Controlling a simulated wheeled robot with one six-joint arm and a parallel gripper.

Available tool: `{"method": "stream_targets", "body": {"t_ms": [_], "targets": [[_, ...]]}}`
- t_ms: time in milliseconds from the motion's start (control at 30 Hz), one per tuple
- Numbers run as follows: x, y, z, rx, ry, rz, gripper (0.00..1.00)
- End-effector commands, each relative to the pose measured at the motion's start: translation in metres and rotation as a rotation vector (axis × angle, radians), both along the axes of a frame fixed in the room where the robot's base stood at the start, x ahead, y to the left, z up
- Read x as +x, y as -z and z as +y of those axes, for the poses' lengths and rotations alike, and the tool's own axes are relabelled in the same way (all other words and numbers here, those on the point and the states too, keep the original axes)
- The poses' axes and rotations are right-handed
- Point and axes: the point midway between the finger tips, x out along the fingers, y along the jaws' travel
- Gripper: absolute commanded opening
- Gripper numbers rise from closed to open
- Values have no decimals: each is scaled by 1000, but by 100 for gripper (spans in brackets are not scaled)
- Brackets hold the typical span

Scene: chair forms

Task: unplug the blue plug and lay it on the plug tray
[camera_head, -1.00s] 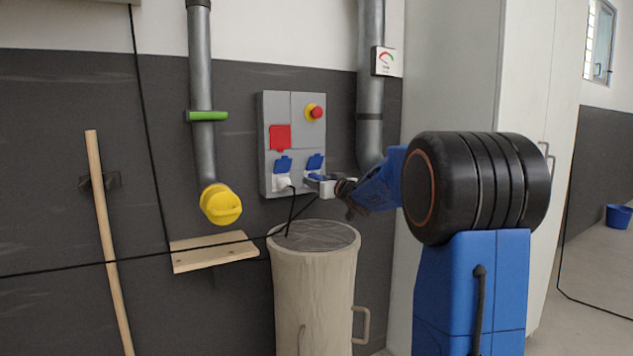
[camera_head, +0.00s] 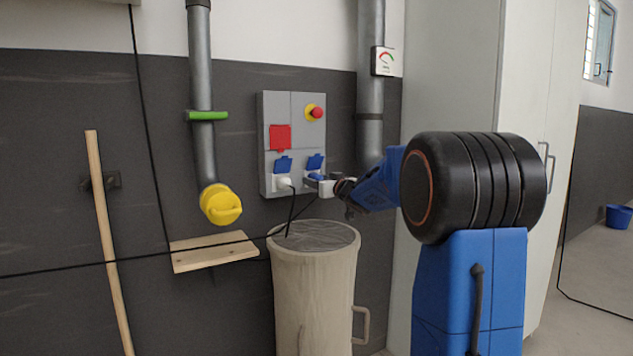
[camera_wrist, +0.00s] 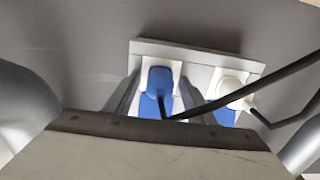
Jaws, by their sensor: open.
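The blue plug (camera_wrist: 160,78) sits in a socket of the grey wall panel, with a dark cable hanging from it. In the head view the blue plug (camera_head: 315,177) is partly hidden by my gripper (camera_head: 314,182). In the wrist view my gripper (camera_wrist: 160,86) is open, one finger on each side of the plug; whether they touch it I cannot tell. A wooden shelf (camera_head: 212,252) on the wall, lower left of the panel, is bare and looks like the plug tray.
A white plug (camera_wrist: 232,90) sits in the neighbouring socket, right in the wrist view. The panel (camera_head: 276,110) also has a red button (camera_head: 317,113). A bin (camera_head: 312,275) stands below. Pipes (camera_head: 369,90) flank the panel.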

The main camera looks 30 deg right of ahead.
Motion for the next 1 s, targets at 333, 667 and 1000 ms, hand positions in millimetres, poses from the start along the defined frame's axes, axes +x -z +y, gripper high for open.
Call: {"method": "stream_targets", "body": {"t_ms": [333, 667, 1000], "targets": [[0, 0, 0, 0, 0, 0, 0], [-7, 0, 0, 0, 0, 1, 0], [-18, 0, -1, 0, 0, -1, 0]]}}
